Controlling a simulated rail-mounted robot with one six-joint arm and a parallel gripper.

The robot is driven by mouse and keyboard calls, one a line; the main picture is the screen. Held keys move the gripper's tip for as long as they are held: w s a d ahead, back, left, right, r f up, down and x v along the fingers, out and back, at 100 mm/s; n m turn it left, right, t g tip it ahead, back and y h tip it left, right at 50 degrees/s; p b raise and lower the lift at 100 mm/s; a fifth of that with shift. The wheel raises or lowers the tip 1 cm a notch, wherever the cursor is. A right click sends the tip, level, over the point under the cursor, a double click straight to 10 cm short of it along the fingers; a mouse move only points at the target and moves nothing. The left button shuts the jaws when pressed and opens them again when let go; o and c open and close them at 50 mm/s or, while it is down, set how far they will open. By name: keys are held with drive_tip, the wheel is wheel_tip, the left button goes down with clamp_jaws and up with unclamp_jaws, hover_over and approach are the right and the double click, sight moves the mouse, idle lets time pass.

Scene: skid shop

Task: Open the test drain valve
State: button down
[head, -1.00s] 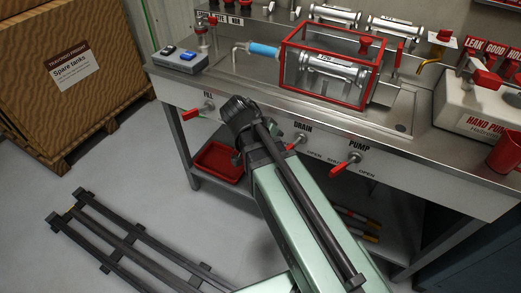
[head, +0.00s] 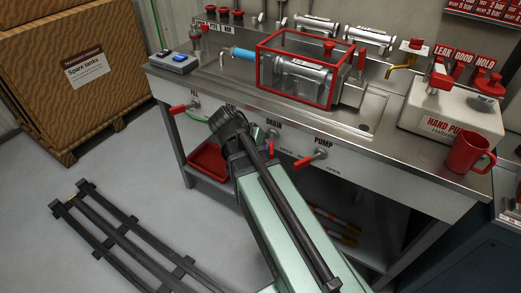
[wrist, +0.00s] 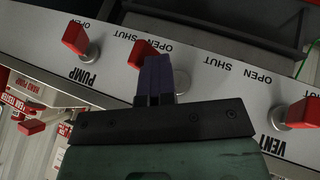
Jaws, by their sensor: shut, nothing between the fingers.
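The drain valve, under the DRAIN label on the steel bench front, has a red handle (head: 271,147) that hangs nearly straight down in the head view. In the wrist view its red handle (wrist: 143,49) shows just past my fingertips, pointing up-left in that picture; its pivot is partly hidden by the fingers. My gripper (wrist: 154,62) is shut and empty, with its dark purple fingers together beside the handle. I cannot tell whether they touch it. In the head view my arm hides the gripper.
The pump valve handle (head: 311,158) is just right of the drain valve, and the vent handle (wrist: 303,112) lies on its other side. The fill handle (head: 183,107) is further left. A red tray (head: 205,161) sits below. A red mug (head: 466,153) stands near the bench edge.

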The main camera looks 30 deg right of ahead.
drive_tip(key=shift+s+d, duration=0.1)
drive_tip(key=shift+s, duration=0.15)
idle(0.3)
drive_tip(key=w+a+r+p, duration=0.2)
drive_tip(key=a+r+p, duration=0.6)
drive_tip(key=a, duration=0.1)
drive_tip(key=shift+a, duration=0.25)
drive_tip(key=shift+w, duration=0.1)
drive_tip(key=s+a+r+n+t+y+p, duration=0.1)
drive_tip(key=s+a+r+n+y+p, duration=0.3)
drive_tip(key=n, duration=0.6)
drive_tip(key=a+r+y+p, duration=0.1)
drive_tip(key=a+y+p, duration=0.1)
drive_tip(key=y+p, duration=0.1)
drive_tip(key=shift+s+a+r+p, duration=0.15)
drive_tip(key=shift+s+a+p, duration=0.2)
drive_tip(key=shift+p, duration=0.55)
